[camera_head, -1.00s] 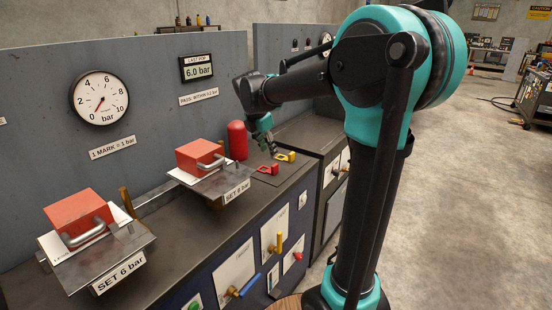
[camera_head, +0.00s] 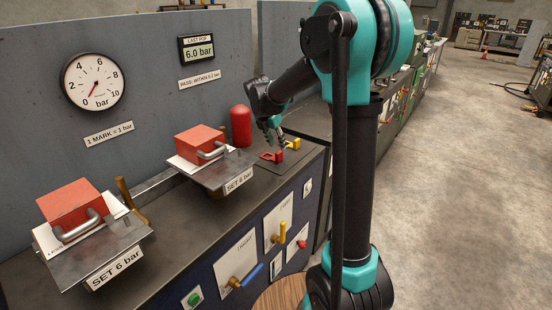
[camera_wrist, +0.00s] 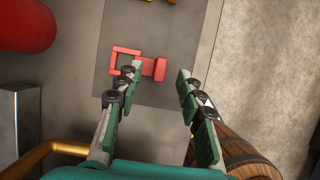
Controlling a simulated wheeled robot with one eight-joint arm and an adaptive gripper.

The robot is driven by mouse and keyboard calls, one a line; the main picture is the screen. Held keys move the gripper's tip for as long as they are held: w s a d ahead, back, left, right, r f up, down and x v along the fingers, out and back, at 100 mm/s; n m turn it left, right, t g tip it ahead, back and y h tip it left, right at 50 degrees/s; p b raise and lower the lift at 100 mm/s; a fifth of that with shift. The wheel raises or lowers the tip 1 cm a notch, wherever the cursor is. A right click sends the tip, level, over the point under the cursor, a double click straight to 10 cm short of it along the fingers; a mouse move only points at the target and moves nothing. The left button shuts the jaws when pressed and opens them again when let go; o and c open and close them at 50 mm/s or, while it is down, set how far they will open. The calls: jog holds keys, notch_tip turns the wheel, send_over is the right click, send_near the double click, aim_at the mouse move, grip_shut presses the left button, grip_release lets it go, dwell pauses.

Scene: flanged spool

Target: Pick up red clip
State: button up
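The red clip (camera_head: 271,156) lies flat on a dark plate on the bench top, beside the yellow clip (camera_head: 292,144). In the wrist view the red clip (camera_wrist: 152,68) shows a square open frame at left and a solid tab at right. My gripper (camera_head: 276,140) is over the clips in the head view. In the wrist view my gripper (camera_wrist: 160,75) is open and empty, with the clip's tab between the fingertips and the left fingertip overlapping the clip. I cannot tell how far above the clip the fingertips are.
A red cylinder (camera_head: 240,126) stands left of the clips and shows in the wrist view (camera_wrist: 22,25). Two red blocks on plates, marked SET 8 bar (camera_head: 200,140) and SET 6 bar (camera_head: 72,204), sit along the bench. A brass pipe (camera_wrist: 50,150) and a wooden barrel (camera_wrist: 245,155) are near my gripper.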

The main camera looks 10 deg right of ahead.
aim_at(280, 152)
jog(key=shift+s+x, duration=0.2)
jog(key=shift+x, duration=2.75)
jog(key=shift+f, duration=0.1)
grip_shut()
